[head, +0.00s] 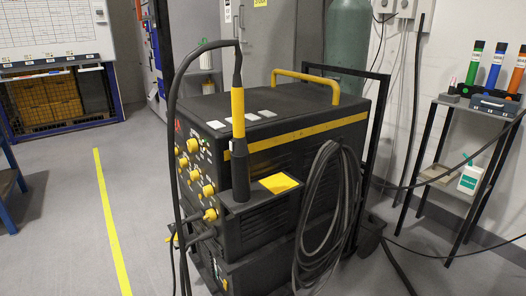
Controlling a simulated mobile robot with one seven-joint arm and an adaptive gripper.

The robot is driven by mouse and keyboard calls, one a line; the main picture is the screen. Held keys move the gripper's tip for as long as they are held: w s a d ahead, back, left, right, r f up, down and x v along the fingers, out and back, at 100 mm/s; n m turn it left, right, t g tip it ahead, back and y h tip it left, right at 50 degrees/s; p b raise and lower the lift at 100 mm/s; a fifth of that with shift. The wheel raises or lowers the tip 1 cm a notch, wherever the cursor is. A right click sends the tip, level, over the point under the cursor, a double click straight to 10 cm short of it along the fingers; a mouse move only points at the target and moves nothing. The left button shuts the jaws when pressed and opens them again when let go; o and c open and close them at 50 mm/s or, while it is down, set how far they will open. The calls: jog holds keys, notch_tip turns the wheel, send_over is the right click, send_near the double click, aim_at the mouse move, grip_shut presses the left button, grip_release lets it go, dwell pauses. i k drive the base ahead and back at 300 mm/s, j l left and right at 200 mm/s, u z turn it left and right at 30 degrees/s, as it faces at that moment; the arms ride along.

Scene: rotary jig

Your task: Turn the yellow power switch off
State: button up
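A black welding machine (285,150) stands on a cart in the middle of the head view. Its front panel faces left and carries several yellow knobs (192,145). I cannot tell which yellow part is the power switch, nor its setting. A torch with a yellow grip (238,113) stands upright at the near front corner, and its black cable loops up and over. The torch and cable pass in front of part of the machine. My gripper is not in view.
Coiled black cable (320,225) hangs on the machine's right side. A yellow handle (305,78) tops it. A green gas cylinder (349,35) stands behind. A small shelf (468,105) with coloured tubes is at right. Open floor (60,215) with a yellow line (111,222) lies left.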

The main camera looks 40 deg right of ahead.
aim_at(211, 215)
jog(key=i+j, duration=0.2)
jog(key=j, duration=0.15)
jog(key=i+j+z, duration=0.1)
jog(key=i+j, duration=0.15)
jog(key=j, duration=0.15)
jog(key=i+j, duration=0.2)
jog(key=j, duration=0.15)
